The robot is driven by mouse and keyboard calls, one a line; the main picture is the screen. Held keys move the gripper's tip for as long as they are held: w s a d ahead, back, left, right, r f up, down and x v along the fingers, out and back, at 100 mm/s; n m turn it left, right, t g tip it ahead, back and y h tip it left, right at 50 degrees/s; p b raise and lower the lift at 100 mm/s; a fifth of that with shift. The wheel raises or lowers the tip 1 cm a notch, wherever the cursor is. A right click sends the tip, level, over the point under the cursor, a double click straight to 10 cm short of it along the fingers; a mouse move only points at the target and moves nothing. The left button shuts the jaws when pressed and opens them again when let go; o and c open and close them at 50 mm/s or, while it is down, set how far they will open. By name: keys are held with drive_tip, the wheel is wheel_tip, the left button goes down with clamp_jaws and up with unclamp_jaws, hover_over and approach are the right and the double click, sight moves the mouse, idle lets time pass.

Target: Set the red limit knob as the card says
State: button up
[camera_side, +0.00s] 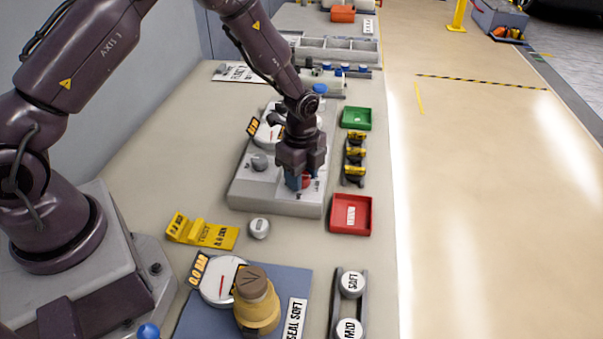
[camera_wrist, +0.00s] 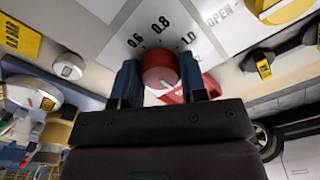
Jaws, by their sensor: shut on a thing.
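The red limit knob (camera_wrist: 160,70) shows in the wrist view on a pale panel, below a dial printed 0.6, 0.8 and 1.0. My gripper (camera_wrist: 161,78) has its blue fingers on both sides of the knob and is shut on it. Which mark the knob points to I cannot tell. In the side view my gripper (camera_side: 302,181) points down over the front right of the grey panel box (camera_side: 275,203). Only a little red of the knob shows there. The yellow card (camera_side: 203,232) lies left of the box's front; in the wrist view the card (camera_wrist: 20,38) reads 0.8 BAR.
A red tray (camera_side: 351,215) and a green tray (camera_side: 356,117) stand right of the box, with several yellow-and-black pieces (camera_side: 355,155) between them.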

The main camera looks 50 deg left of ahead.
drive_tip(key=n, duration=0.3)
drive_tip(key=shift+n, duration=0.4)
drive_tip(key=n, duration=0.3)
drive_tip(key=shift+n, duration=0.3)
drive_tip(key=n, duration=0.3)
drive_tip(key=shift+n, duration=0.3)
drive_tip(key=n, duration=0.9)
drive_tip(key=shift+n, duration=0.4)
drive_tip(key=n, duration=0.5)
drive_tip(key=shift+n, duration=0.4)
